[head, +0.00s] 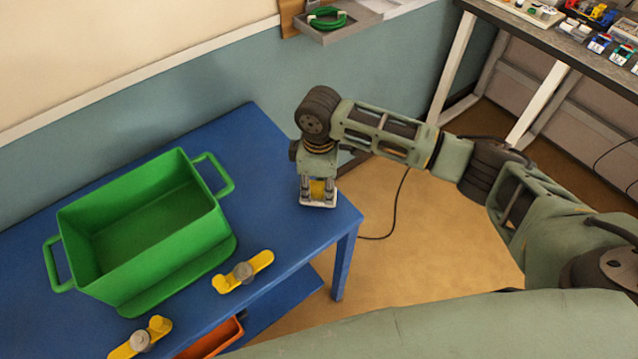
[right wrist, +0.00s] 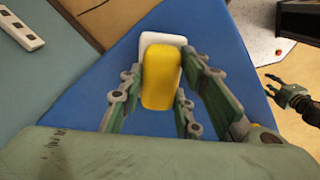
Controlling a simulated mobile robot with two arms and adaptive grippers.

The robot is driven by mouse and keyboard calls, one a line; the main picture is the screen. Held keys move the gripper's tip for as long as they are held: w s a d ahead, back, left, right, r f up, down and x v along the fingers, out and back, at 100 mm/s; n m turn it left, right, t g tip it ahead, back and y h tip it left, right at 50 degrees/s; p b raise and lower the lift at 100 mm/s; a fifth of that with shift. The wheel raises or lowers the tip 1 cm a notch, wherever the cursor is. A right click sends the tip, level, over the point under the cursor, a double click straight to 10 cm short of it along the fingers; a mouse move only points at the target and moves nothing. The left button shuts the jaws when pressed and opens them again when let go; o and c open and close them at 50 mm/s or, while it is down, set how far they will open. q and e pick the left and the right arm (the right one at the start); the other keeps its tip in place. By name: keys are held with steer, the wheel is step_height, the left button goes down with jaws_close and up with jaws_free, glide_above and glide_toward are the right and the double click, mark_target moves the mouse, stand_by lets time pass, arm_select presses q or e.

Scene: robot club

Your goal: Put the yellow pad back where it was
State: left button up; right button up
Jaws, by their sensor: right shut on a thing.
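The yellow pad (right wrist: 163,76) is a small block with rounded edges. My right gripper (head: 318,194) is shut on it, upright above the front right corner of the blue table. The pad (head: 318,187) shows between the fingers in the head view. A flat white piece (right wrist: 163,40) lies beneath or just behind the pad, and its edge also shows under the fingertips in the head view. I cannot tell whether pad and white piece touch. My left gripper (right wrist: 284,92) seems to show at the right of the right wrist view, fingers apart, empty, away from the table.
A green crate (head: 150,287) with two handles stands on the blue table (head: 235,130). Two yellow pieces with grey knobs (head: 243,271) (head: 142,341) lie at its front side. An orange bin (head: 212,338) sits below. A workbench (head: 535,35) with small parts stands at the back right.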

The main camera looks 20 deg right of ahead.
mark_target(319, 186)
steer(key=shift+f, duration=0.15)
steer(key=o, duration=1)
steer(key=shift+f, duration=0.1)
step_height(319, 186, up, 12)
steer(key=b, duration=0.1)
steer(key=shift+b, duration=0.4)
